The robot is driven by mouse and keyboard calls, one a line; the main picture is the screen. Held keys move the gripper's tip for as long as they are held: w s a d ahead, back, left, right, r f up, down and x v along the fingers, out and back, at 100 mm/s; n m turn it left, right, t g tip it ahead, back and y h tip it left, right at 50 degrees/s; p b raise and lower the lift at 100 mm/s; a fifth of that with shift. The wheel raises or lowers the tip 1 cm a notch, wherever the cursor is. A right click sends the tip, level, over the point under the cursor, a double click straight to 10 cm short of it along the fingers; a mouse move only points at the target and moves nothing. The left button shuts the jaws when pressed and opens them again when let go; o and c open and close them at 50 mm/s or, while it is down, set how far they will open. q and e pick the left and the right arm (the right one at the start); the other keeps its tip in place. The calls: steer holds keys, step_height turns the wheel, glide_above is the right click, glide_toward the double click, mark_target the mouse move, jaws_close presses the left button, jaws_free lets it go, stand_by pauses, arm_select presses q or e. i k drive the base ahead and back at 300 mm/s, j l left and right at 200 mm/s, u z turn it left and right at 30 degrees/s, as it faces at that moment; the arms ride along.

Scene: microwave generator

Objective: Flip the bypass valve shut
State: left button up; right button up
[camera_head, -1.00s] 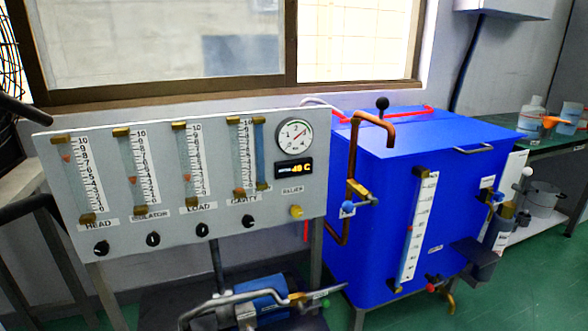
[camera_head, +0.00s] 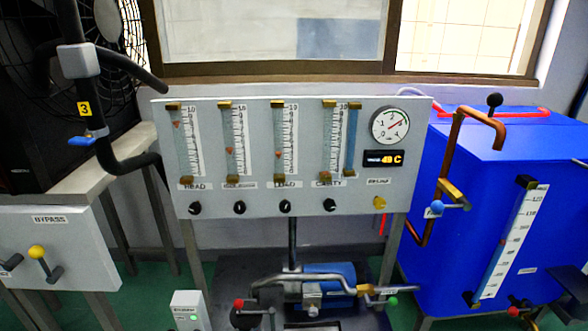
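A white panel (camera_head: 75,285) labelled "BYPASS" (camera_head: 50,219) stands at the lower left of the head view. A lever (camera_head: 54,273) with a yellow ball knob (camera_head: 37,252) is mounted on it below the label. The knob points up and to the left. A second dark handle (camera_head: 10,263) shows at the left edge, partly cut off by the frame. I cannot tell from this view which lever position is open or shut. Neither of my grippers is in view.
A gauge panel (camera_head: 300,207) with several flow tubes and dark knobs stands in the middle. A blue tank (camera_head: 465,240) is at the right. A pump (camera_head: 330,280) sits low in front. A black hose (camera_head: 120,165) with a blue-handled valve (camera_head: 88,138) hangs upper left.

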mark_target(38, 252)
steer(key=u, duration=1.4)
